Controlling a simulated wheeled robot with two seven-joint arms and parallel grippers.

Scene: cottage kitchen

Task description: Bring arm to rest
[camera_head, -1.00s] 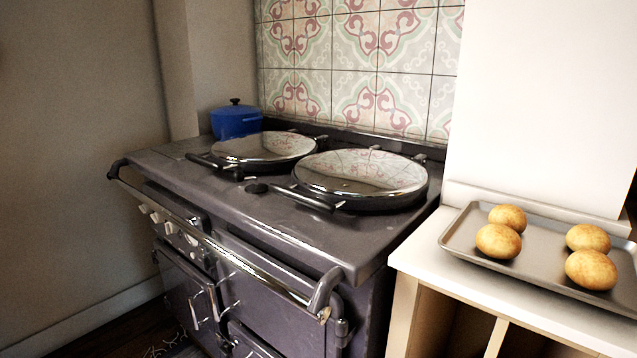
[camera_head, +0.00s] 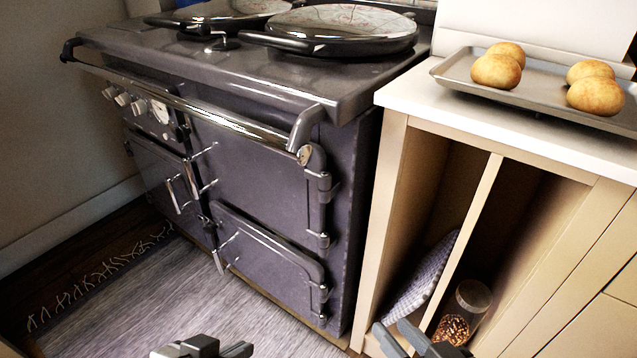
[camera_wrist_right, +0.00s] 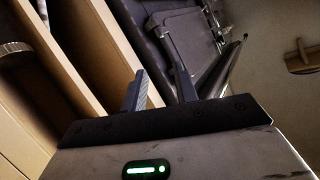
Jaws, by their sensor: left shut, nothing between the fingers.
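My left gripper (camera_head: 215,347) shows at the bottom edge of the head view, left of centre. It is shut and holds nothing, above the rug. My right gripper (camera_head: 400,338) shows at the bottom edge, right of centre, in front of the open cabinet. In the right wrist view my right gripper (camera_wrist_right: 160,88) has its two fingers apart with nothing between them.
The dark range cooker (camera_head: 260,170) stands ahead, with its chrome rail. The counter (camera_head: 410,93) at right carries a baking tray (camera_head: 455,66) with several rolls. The cubbies below hold a folded cloth (camera_head: 425,278) and a jar (camera_head: 463,315). The rug (camera_head: 120,310) is clear.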

